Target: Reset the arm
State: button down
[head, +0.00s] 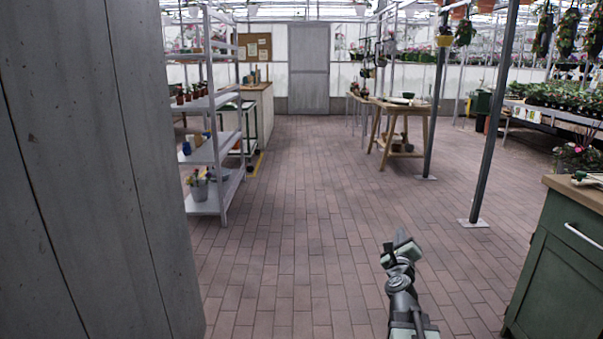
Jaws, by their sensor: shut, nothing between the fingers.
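My arm reaches up from the bottom edge of the head view, right of the middle. My gripper (401,241) is at its end, above the brick floor. Its fingers look closed together with nothing between them. It touches nothing that I can see.
A grey panelled wall (95,170) stands close on the left. A white shelf unit (213,150) is behind it. A green cabinet (560,265) is close on the right, with dark posts (495,110) beyond. A wooden table (400,104) stands farther back. The brick floor (300,190) between is clear.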

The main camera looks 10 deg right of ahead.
jog(key=w+a+f+n+g+y, duration=0.1)
jog(key=a+f+n+y, duration=0.25)
jog(key=a, duration=0.35)
jog(key=a+f+n+g+y, duration=0.1)
jog(key=a+f+n+y, duration=0.15)
jog(key=a+n, duration=0.4)
jog(key=w+a+f+n+g+y, duration=0.1)
jog(key=a+f+n+y, duration=0.15)
jog(key=a, duration=0.65)
jog(key=s+a+f+n+g+y, duration=0.2)
jog(key=s+a+f+n+g, duration=0.4)
jog(key=f+n, duration=0.25)
jog(key=s+d+f+n+g+h, duration=0.25)
jog(key=s+f+n+g, duration=0.2)
jog(key=s, duration=0.45)
jog(key=s+d+f+n+g+h, duration=0.1)
jog(key=s+d+f+n+g, duration=0.25)
jog(key=s+n, duration=0.4)
notch_tip(320, 180, up, 36)
jog(key=a+m+p, duration=0.1)
jog(key=p, duration=3.5)
jog(key=shift+s+p, duration=0.35)
jog(key=shift+s, duration=0.1)
